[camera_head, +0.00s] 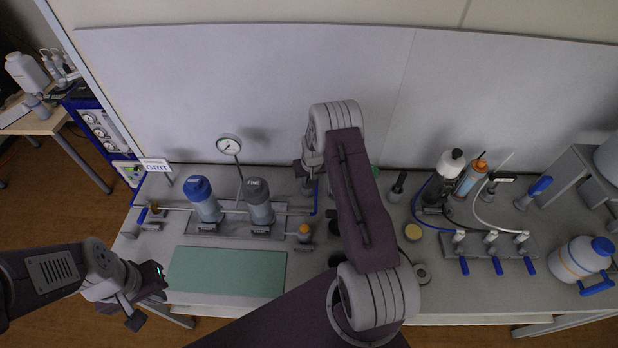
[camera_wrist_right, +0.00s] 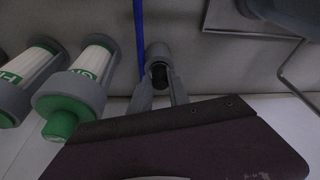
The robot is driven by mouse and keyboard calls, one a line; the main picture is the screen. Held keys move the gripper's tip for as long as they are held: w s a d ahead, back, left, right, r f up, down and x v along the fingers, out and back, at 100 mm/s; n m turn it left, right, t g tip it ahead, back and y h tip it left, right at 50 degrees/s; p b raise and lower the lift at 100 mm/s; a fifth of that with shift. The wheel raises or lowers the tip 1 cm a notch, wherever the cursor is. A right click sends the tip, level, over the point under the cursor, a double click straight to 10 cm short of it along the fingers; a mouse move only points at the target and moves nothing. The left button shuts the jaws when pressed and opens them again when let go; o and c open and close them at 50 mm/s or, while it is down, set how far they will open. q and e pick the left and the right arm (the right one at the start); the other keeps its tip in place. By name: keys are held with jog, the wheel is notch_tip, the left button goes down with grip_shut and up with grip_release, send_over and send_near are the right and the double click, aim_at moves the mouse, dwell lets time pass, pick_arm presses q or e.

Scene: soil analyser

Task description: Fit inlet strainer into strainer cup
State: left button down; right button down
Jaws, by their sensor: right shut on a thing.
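My right gripper (camera_wrist_right: 160,92) is shut on a small dark cylindrical piece (camera_wrist_right: 159,76), which seems to be the inlet strainer. A grey round part (camera_wrist_right: 158,50) surrounds or sits just beyond its far end; I cannot tell whether this is the strainer cup or how deep the piece sits. In the head view my right gripper (camera_head: 309,170) is over the back of the bench, right of the two capped canisters, and my arm hides much around it. My left gripper (camera_head: 148,296) is open and empty, left of the green mat (camera_head: 228,272).
A blue-capped canister (camera_head: 203,199) and a dark-capped canister (camera_head: 259,201) stand beside a gauge (camera_head: 229,146). Green-ended cartridges (camera_wrist_right: 75,102) show close left of the right gripper, with a blue tube (camera_wrist_right: 139,50). Blue-handled valves (camera_head: 491,243) and a white jug (camera_head: 580,258) stand at right.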

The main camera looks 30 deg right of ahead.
jog(key=shift+f, duration=0.35)
jog(key=c, duration=1.2)
grip_release()
jog(key=shift+o, duration=0.2)
jog(key=b+v, duration=0.2)
jog(key=v, duration=0.7)
jog(key=shift+b, duration=0.35)
